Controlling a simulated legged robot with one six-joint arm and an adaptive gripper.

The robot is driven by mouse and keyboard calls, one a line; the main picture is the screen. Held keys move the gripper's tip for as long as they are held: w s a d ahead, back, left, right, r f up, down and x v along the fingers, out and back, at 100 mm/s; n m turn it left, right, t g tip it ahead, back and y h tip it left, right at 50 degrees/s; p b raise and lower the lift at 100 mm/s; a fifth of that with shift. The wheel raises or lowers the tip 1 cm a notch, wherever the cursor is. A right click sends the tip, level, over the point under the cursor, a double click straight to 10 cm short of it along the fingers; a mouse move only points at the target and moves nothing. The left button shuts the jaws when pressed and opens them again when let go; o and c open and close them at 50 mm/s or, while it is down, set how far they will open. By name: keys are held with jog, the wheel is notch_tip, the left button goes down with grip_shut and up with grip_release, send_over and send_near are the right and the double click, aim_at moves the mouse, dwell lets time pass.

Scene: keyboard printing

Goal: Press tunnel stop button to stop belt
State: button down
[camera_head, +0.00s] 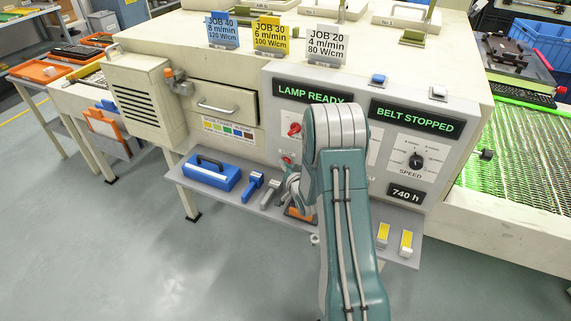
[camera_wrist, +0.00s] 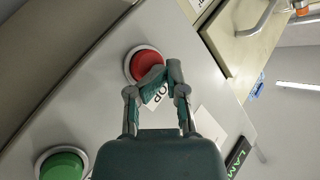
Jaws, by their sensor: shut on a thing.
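The red stop button (camera_wrist: 141,62) sits in a pale ring on the grey control panel (camera_head: 384,178), beside a partly covered label ending in "OP". My gripper (camera_wrist: 166,74) is shut at the button's edge in the wrist view, and one fingertip overlaps the red cap. How deeply the cap is pressed cannot be told. The green button (camera_wrist: 62,166) is at lower left in the wrist view. In the head view my arm hides part of the panel. The belt display (camera_head: 415,117) reads "BELT STOPPED". The green mesh belt (camera_head: 525,150) is at the right.
A lamp display (camera_head: 311,92) reads "LAMP READY". A speed knob (camera_head: 416,161) is on the panel's right. The shelf (camera_head: 345,226) below holds a blue case (camera_head: 211,174) and small tools. Job cards stand on top of the machine. Open floor lies in front.

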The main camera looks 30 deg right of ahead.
jog(key=s+a, duration=0.3)
jog(key=a, duration=0.1)
jog(key=shift+s+a, duration=0.3)
jog(key=shift+a, duration=0.1)
jog(key=shift+f, duration=0.1)
jog(key=s+n, duration=0.4)
jog(key=n, duration=0.8)
jog(key=s+n+t, duration=0.1)
jog(key=s+n, duration=0.4)
jog(key=n, duration=0.8)
jog(key=shift+s+f+t, duration=0.3)
jog(key=shift+f, duration=0.1)
